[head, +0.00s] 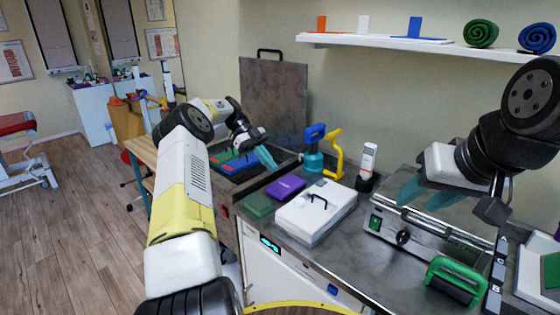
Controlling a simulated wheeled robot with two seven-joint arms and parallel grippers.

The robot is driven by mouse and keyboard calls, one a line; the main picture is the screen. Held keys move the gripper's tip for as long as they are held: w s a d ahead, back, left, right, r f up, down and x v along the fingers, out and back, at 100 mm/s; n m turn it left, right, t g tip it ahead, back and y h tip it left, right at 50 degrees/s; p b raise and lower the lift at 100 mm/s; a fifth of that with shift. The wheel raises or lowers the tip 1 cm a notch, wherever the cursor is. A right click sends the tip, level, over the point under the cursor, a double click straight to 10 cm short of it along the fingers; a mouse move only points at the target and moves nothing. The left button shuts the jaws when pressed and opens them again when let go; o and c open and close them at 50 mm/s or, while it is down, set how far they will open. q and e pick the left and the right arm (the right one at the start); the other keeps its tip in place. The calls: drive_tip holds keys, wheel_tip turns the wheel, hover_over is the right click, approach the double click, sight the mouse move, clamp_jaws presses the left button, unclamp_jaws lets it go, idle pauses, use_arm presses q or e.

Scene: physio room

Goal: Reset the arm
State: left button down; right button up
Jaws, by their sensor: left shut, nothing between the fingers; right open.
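My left arm reaches in from the left, and its gripper (266,158) with teal fingers is shut and empty. It hangs over the dark recessed tray (228,174) at the back left of the counter, where red, green and blue flat pieces lie. My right arm comes in from the right edge. Its gripper (424,196) is open and empty, with teal fingers spread above the steel appliance (420,243) with a green switch.
The counter holds a white lidded box (316,211), purple (286,188) and green (258,205) blocks, a blue-and-teal spray bottle (314,150), a white bottle (367,160) and a green-handled roller (455,281). A wall shelf (400,42) hangs above. Open floor (70,230) lies left.

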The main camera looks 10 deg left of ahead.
use_arm(q)
drive_tip(key=s+d+r+n+t+y, duration=0.25)
drive_tip(key=s+d+r+n, duration=0.2)
drive_tip(key=r, duration=0.35)
drive_tip(key=s+d+r+n+t+y, duration=0.2)
drive_tip(key=s+d+r+n+y, duration=0.25)
drive_tip(key=s+r, duration=0.2)
drive_tip(key=s+a+n+t, duration=0.2)
drive_tip(key=s+n+t, duration=0.5)
drive_tip(key=s+n, duration=0.7)
drive_tip(key=s, duration=0.7)
drive_tip(key=shift+a+r+n, duration=0.15)
drive_tip(key=shift+r+n, duration=0.15)
drive_tip(key=shift+r, duration=0.05)
